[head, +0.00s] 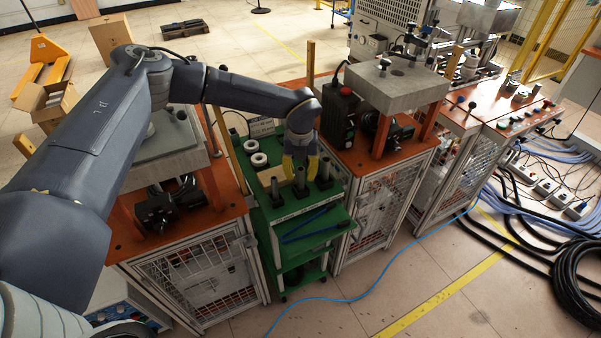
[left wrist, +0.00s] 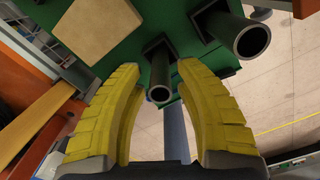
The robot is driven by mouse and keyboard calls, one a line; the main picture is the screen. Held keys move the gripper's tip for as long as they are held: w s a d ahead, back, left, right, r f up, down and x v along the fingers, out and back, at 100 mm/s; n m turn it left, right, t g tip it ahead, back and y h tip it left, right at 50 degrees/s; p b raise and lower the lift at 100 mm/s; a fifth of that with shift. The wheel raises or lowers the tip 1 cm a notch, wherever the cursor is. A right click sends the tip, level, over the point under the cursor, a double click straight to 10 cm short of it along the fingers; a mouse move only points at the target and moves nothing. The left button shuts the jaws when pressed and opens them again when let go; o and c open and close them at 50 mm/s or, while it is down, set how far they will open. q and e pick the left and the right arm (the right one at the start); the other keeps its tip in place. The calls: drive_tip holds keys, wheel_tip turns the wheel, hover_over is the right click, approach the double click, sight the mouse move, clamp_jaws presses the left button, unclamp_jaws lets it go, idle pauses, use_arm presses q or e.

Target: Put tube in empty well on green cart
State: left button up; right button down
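The green cart (head: 255,206) stands between two orange-topped benches in the head view. Several grey tubes stand upright in dark square holders along its front: a left tube (head: 275,190), a middle tube (head: 300,178) and a right tube (head: 323,172). My left gripper (head: 300,168) points down above them, its yellow fingers apart. In the left wrist view, one tube (left wrist: 160,76) shows between the spread fingertips (left wrist: 158,72), with gaps on both sides. Another tube (left wrist: 240,33) stands to the right of the fingers. I cannot make out an empty well. My right gripper is not in view.
White rings (head: 252,146) and a beige block (left wrist: 98,25) lie on the cart top. A grey slab press (head: 385,85) stands on the right bench. A blue hose (head: 365,293) crosses the floor in front.

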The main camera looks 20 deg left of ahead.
use_arm(q)
wheel_tip(320, 180, up, 12)
idle(0.6)
drive_tip(key=shift+s, duration=0.1)
drive_tip(key=shift+d, duration=0.1)
